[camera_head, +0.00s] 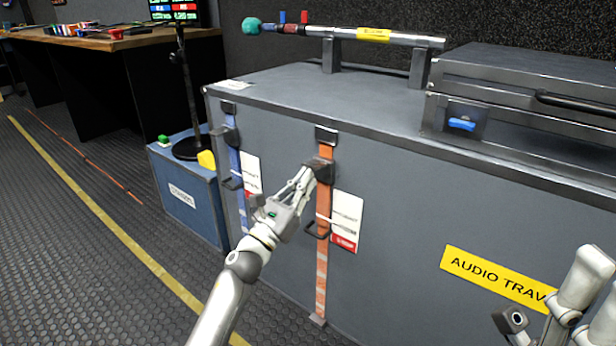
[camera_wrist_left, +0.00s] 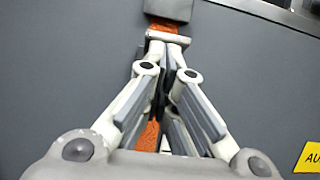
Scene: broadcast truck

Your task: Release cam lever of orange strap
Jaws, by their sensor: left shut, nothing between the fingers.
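The orange strap (camera_head: 323,206) runs vertically down the front of a large grey case, from a dark top bracket (camera_head: 326,135) to near the floor. Its dark cam buckle with the lever (camera_head: 320,167) sits on the upper part of the strap, and a black loop handle (camera_head: 317,231) is lower down. My left gripper (camera_head: 309,176) is shut and empty, with its tips at the cam buckle; I cannot tell whether they touch it. In the left wrist view, my closed fingers (camera_wrist_left: 168,42) cover most of the strap (camera_wrist_left: 150,134), under a dark block (camera_wrist_left: 168,8).
A blue strap (camera_head: 236,160) runs to the left on the same grey case (camera_head: 400,240). A blue box (camera_head: 185,195) stands left of it. A silver tube (camera_head: 365,35) and a metal case (camera_head: 530,90) are on top. Parts of my right arm (camera_head: 580,280) show at lower right.

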